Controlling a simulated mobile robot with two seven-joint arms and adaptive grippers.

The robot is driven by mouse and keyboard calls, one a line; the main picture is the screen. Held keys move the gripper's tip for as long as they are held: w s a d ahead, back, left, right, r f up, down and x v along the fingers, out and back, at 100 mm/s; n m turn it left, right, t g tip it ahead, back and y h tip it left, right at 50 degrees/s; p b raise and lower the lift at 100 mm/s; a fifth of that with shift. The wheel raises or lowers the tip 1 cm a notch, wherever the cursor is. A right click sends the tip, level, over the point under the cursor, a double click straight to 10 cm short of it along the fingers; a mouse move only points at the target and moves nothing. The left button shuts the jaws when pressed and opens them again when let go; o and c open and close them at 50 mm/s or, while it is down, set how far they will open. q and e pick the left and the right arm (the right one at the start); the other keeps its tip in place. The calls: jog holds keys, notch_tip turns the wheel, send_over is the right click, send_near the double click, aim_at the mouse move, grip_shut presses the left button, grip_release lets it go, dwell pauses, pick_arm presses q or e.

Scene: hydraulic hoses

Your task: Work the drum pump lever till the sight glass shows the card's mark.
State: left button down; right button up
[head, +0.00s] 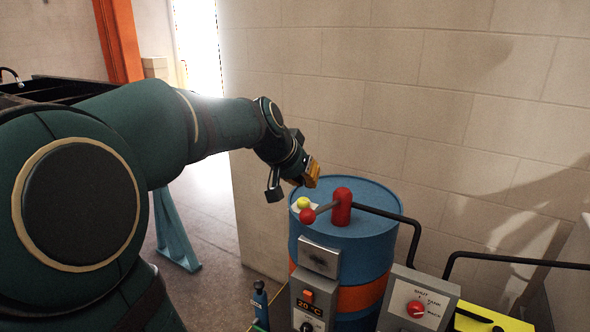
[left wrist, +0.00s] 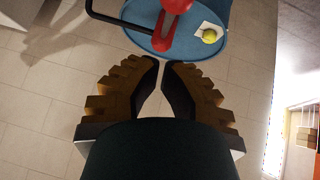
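A blue drum (head: 367,250) with an orange band stands by the wall. On its lid is a red pump body (head: 342,207) with a lever (head: 326,208) ending in a red knob (head: 307,215). The red knob also shows in the left wrist view (left wrist: 160,42). A yellow-green round piece (head: 303,202) sits on a small white plate or card (left wrist: 204,28) on the lid. I cannot make out a sight glass level or mark. My right gripper is not in view.
A grey plate (head: 320,257) and a grey box reading 20 °C (head: 310,301) stand before the drum. A grey panel with a red knob (head: 417,299) is to the right. A black pipe (head: 398,216) leaves the pump rightward. The block wall (head: 430,105) is close behind.

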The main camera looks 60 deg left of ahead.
aim_at(309, 209)
pick_arm(q)
jog(key=f, duration=0.2)
jog(key=w+f, duration=0.1)
jog(key=f, duration=0.1)
jog(key=shift+w, duration=0.1)
jog(key=shift+d+f+b, duration=0.2)
jog(key=shift+f+b, duration=0.15)
jog(key=shift+f, duration=0.4)
